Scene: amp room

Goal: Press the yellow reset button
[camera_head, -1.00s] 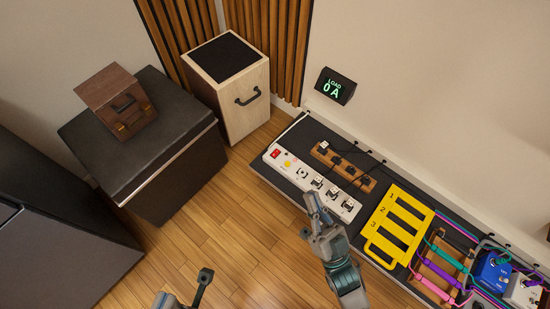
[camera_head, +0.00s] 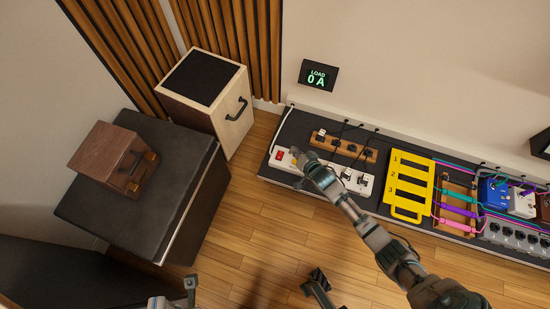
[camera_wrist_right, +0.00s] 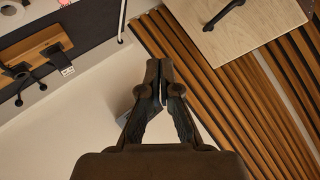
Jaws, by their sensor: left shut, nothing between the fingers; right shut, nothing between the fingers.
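The white power strip (camera_head: 352,183) lies on the dark pedalboard, with a red switch (camera_head: 279,155) at its left end. The yellow reset button sits just right of that switch. My right gripper's fingertips now cover most or all of it in the head view. My right gripper (camera_head: 297,155) is shut and empty, reaching in from the lower right over the left end of the strip. I cannot tell whether it touches the button. Its shut fingers also show in the right wrist view (camera_wrist_right: 158,70). My left gripper (camera_head: 189,287) is shut at the bottom edge, partly cut off, far from the strip.
A wooden block (camera_head: 343,147) with black plugs lies behind the strip. A yellow numbered bracket (camera_head: 408,212), cables and pedals (camera_head: 492,194) are to the right. A wall display (camera_head: 317,75) reads LOAD 0 A. A cajon (camera_head: 205,95) and a dark case (camera_head: 130,210) stand left.

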